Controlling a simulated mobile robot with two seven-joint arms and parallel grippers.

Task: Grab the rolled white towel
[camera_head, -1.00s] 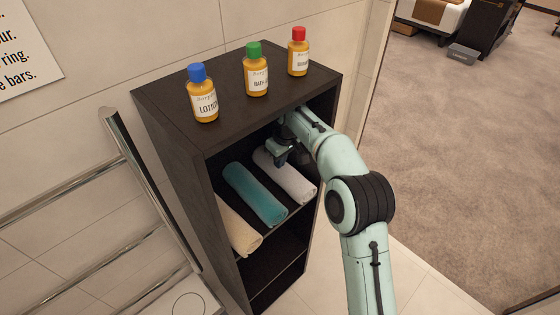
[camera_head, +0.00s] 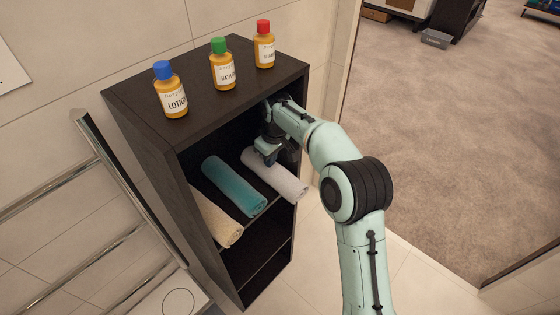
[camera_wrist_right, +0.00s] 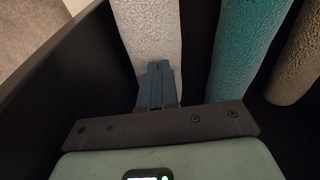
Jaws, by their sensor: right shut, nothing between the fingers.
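The rolled white towel (camera_head: 277,177) lies on the upper shelf of the dark cabinet, the rightmost of three rolled towels. It also shows in the right wrist view (camera_wrist_right: 148,30), running up from the fingertips. My right gripper (camera_head: 268,157) is inside the shelf opening, at the white towel's top. In the right wrist view its fingers (camera_wrist_right: 157,75) are shut together over the towel, with nothing seen between them. Whether the fingertips touch the towel I cannot tell. My left gripper is not in view.
A teal rolled towel (camera_head: 234,186) lies just left of the white one, and a beige rolled towel (camera_head: 217,219) left of that. The cabinet top (camera_head: 208,88) and side panels enclose the shelf closely. Three bottles, such as the red-capped one (camera_head: 264,49), stand on top. A metal rail (camera_head: 128,185) is at left.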

